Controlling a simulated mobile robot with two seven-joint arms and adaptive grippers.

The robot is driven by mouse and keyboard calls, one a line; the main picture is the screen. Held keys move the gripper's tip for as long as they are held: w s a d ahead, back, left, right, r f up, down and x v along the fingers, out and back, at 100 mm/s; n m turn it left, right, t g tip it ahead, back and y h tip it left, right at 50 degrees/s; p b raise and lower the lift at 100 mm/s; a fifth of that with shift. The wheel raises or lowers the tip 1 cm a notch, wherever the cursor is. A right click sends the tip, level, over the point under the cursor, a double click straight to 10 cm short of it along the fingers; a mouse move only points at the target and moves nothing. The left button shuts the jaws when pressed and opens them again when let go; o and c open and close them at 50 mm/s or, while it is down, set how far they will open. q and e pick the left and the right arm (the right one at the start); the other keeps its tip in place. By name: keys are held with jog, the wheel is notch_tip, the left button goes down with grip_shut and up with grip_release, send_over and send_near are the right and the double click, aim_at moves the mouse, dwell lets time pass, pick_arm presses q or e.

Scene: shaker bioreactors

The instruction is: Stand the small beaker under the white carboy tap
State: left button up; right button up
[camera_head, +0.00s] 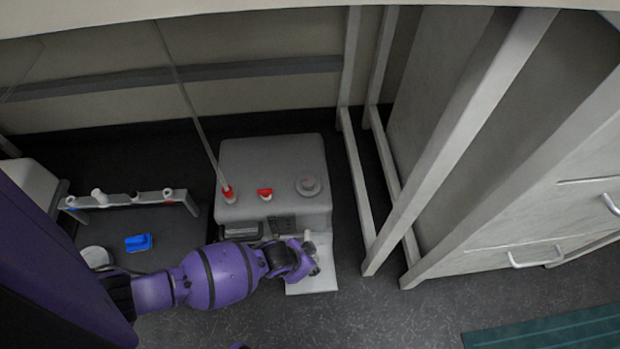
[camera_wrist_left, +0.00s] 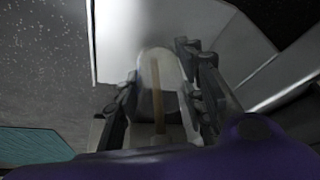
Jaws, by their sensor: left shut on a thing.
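The white carboy (camera_head: 275,165) stands on the floor in the head view, with two red fittings and a round pale cap on top. My left gripper (camera_head: 308,262) is low at the carboy's front right, over a white sheet (camera_head: 322,284). In the left wrist view the gripper (camera_wrist_left: 165,95) is shut on the small beaker (camera_wrist_left: 158,66), a translucent rounded vessel between its fingers. The beaker is mostly hidden in the head view, and whether it touches the sheet cannot be told. My right gripper is not in view.
A low grey rack (camera_head: 130,200) with several white holders and a blue item (camera_head: 138,242) are left of the carboy. Grey frame posts (camera_head: 355,185) and a drawer cabinet (camera_head: 540,215) stand to the right. A teal mat (camera_head: 550,332) lies front right.

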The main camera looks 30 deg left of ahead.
pick_arm(q)
jog(key=shift+s+d+f, duration=0.2)
jog(key=shift+s, duration=0.15)
jog(key=o, duration=1)
jog(key=shift+s+f, duration=0.15)
jog(key=shift+s, duration=0.1)
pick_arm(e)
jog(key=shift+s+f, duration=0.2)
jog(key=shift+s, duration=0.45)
pick_arm(q)
jog(key=shift+s, duration=0.1)
jog(key=w+v, duration=0.1)
jog(key=v, duration=1.1)
jog(key=shift+r, duration=0.35)
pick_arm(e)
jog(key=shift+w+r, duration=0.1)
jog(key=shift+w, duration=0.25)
pick_arm(q)
jog(key=shift+a, duration=0.15)
